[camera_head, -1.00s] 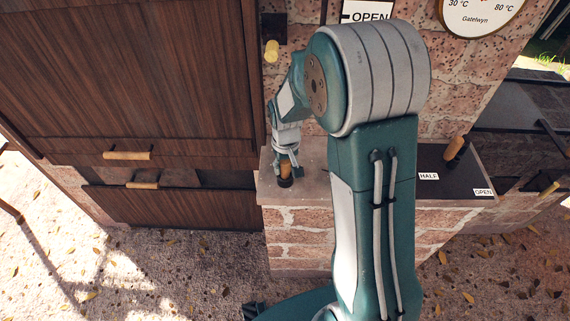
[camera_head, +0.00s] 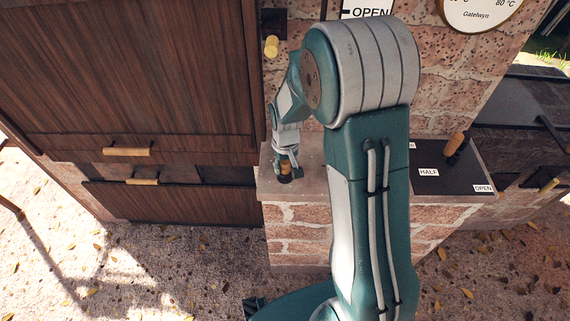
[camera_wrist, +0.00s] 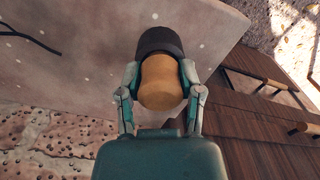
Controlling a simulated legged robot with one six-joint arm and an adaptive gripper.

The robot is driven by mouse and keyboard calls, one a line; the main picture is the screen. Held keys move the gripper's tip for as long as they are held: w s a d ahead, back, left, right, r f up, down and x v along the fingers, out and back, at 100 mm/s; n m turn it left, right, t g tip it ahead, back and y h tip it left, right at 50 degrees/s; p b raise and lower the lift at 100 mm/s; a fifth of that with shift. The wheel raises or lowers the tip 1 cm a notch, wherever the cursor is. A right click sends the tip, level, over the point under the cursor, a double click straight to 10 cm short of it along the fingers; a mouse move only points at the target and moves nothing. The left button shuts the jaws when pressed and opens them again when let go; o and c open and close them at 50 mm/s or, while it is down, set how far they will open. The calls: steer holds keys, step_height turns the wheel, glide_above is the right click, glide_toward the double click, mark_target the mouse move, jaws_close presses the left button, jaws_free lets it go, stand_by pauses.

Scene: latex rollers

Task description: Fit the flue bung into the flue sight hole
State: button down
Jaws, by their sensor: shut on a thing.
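The flue bung has a tan wooden grip (camera_wrist: 161,80) and a dark, wider end. My gripper (camera_wrist: 160,82) is shut on the wooden grip, one finger on each side, in the wrist view. The dark end (camera_wrist: 160,41) points away from my gripper toward the pale stone ledge (camera_wrist: 95,45). In the head view the bung (camera_head: 285,171) is small below my gripper (camera_head: 286,163), over the left end of the ledge. The sight hole is not visible; the bung may cover it. I cannot tell whether the bung touches the ledge or sits in a hole.
Dark wooden doors with tan handles (camera_head: 127,151) stand left of the brick pier (camera_head: 300,235). A tan-knobbed lever (camera_head: 454,143) stands by a dark plate marked HALF and OPEN at right. Another tan knob (camera_head: 271,46) sticks out of the wall behind my arm.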

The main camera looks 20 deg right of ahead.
steer(key=shift+c, duration=0.8)
jaws_free()
step_height(320, 180, up, 11)
steer(key=shift+w+r, duration=0.1)
steer(key=shift+r, duration=0.3)
